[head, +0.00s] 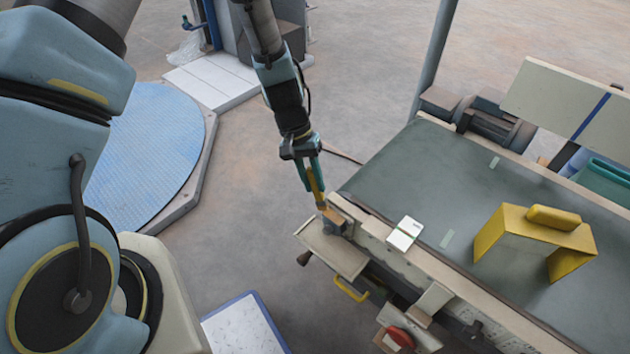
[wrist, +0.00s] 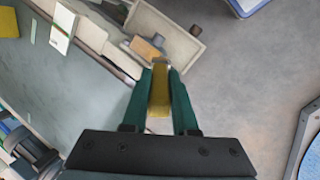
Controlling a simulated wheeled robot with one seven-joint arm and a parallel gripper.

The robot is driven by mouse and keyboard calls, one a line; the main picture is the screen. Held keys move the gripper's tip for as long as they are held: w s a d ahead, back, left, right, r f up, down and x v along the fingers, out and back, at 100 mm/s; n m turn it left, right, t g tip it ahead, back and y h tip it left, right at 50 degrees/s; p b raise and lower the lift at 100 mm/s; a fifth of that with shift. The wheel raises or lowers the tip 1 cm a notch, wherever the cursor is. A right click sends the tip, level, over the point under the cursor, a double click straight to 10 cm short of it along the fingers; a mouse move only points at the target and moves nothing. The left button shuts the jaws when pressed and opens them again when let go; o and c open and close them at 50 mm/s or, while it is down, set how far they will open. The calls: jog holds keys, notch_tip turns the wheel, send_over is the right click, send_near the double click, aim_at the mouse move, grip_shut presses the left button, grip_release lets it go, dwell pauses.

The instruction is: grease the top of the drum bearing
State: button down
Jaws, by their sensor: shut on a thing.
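My gripper (head: 308,172) is shut on a yellow handled tool (head: 315,186), which points down from the teal fingers. In the wrist view the tool (wrist: 160,88) lies between the fingers (wrist: 160,95), its pale far end close to a small orange-brown block (wrist: 147,48). In the head view this block (head: 331,214) sits at the near left corner of the belt machine, by a blue-grey part (head: 336,226) that looks like the drum bearing. The tool's tip is just above or touching there; I cannot tell which. The bearing's top is partly hidden.
A cream tray (head: 330,253) with a dark knob (head: 304,258) juts out below the corner. A yellow bridge-shaped guard (head: 537,238) stands on the grey-green belt (head: 440,180). Floor left of the tray is clear.

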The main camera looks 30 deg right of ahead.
aim_at(312, 174)
jog(key=shift+w+r+p, duration=0.25)
jog(key=shift+w+p, duration=0.05)
jog(key=shift+p, duration=0.05)
notch_tip(312, 174, up, 3)
jog(key=shift+s+r+p, duration=0.1)
jog(key=shift+s+p, duration=0.05)
jog(key=shift+p, duration=0.5)
jog(key=shift+r+p, duration=1.9)
jog(key=shift+r, duration=0.55)
jog(key=shift+a, duration=0.15)
